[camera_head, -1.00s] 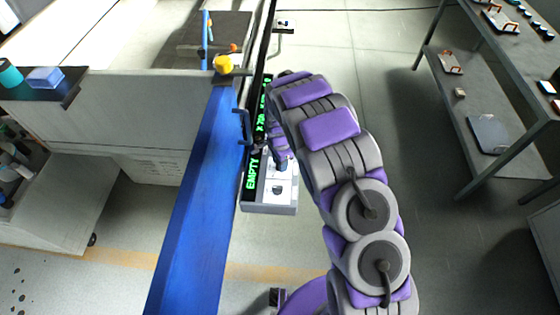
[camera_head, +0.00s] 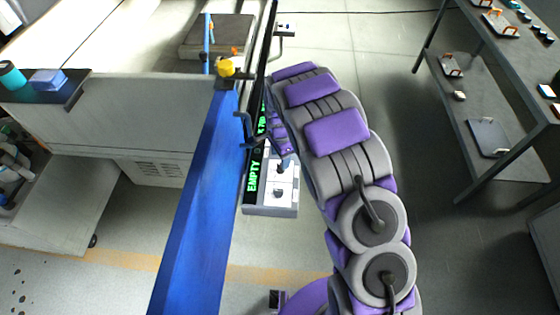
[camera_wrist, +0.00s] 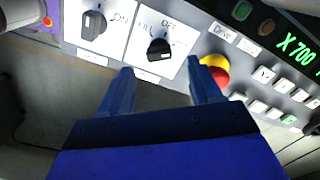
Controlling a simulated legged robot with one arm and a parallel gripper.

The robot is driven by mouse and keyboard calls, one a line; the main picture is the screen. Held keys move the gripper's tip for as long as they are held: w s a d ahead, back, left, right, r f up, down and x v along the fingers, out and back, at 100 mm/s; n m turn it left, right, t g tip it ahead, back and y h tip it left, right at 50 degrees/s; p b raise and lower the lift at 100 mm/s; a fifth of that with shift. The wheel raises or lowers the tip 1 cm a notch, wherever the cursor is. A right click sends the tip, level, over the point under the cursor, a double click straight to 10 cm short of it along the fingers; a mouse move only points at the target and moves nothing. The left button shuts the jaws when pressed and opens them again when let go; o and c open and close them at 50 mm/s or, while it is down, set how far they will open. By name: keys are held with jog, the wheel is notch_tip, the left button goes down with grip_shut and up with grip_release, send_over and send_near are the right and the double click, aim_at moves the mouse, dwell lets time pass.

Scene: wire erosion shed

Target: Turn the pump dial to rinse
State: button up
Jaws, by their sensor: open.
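A black dial (camera_wrist: 158,48) on a white plate shows in the wrist view, with FILL at its left and OFF above it. The label at its right is too blurred to read, and I cannot tell its exact setting. My gripper (camera_wrist: 162,80) is open and empty. Its two blue fingers point at the panel, with this dial just beyond and between their tips, apparently not touching. A second dial (camera_wrist: 93,22), marked ON at its right, sits to the left. In the head view, my gripper (camera_head: 284,153) is over the control panel (camera_head: 270,211), partly hidden by my arm.
A red stop button (camera_wrist: 215,72) with a yellow part sits close to the right finger. Several white buttons and a green-lettered display (camera_wrist: 297,52) lie farther right. A blue beam (camera_head: 195,225) runs left of the panel. A grey shelf table (camera_head: 490,80) stands at right.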

aim_at(280, 165)
notch_tip(280, 165, up, 12)
jog(key=p, duration=0.1)
jog(key=shift+a, duration=0.15)
jog(key=shift+f, duration=0.1)
dwell(0.4)
jog(key=s+d+r+n, duration=0.4)
jog(key=s+d+r, duration=0.9)
jog(key=s, duration=0.2)
jog(key=s+d+r+n+g, duration=0.1)
jog(key=s+d+n, duration=0.1)
jog(key=s, duration=1)
jog(key=s+d+r+n, duration=0.1)
jog(key=s+n, duration=0.4)
jog(key=s, duration=0.8)
jog(key=shift+d+n+g+b, duration=0.3)
jog(key=shift+d+g+b, duration=0.1)
jog(key=shift+d, duration=0.15)
